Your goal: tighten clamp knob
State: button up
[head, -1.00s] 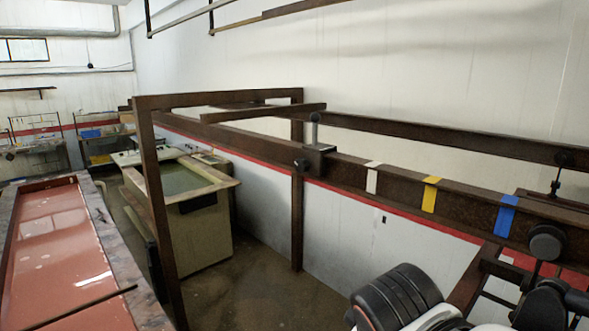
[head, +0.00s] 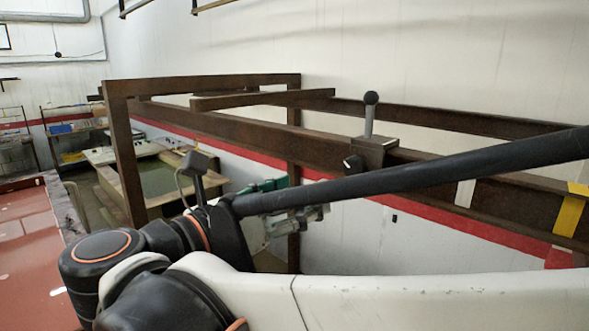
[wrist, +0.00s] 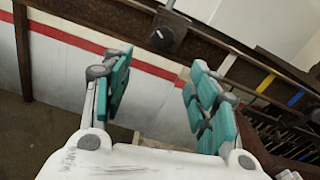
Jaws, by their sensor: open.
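The clamp (head: 375,152) is a dark block on the brown rack rail (head: 270,139), with an upright grey handle topped by a black ball (head: 371,98). Its dark round clamp knob (head: 353,164) sticks out of the rail's near side. In the wrist view, the knob (wrist: 162,38) is ahead of my gripper (wrist: 158,82), near the top and roughly between the lines of the fingers. My gripper's teal pads are spread wide, with nothing between them. In the head view, my gripper (head: 296,202) is left of and below the knob, apart from it and partly hidden by my dark arm tube.
A white tape mark (head: 465,193) and a yellow one (head: 571,215) are on the rail to the right. A brown upright post (head: 294,235) stands behind my gripper. A basin (head: 160,178) and a red-topped table (head: 25,240) are at left.

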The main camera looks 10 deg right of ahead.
aim_at(351, 171)
jog(key=p+x, duration=0.2)
jog(key=x, duration=1.1)
jog(key=shift+d+r, duration=0.1)
jog(key=shift+d, duration=0.35)
jog(key=c, duration=1.1)
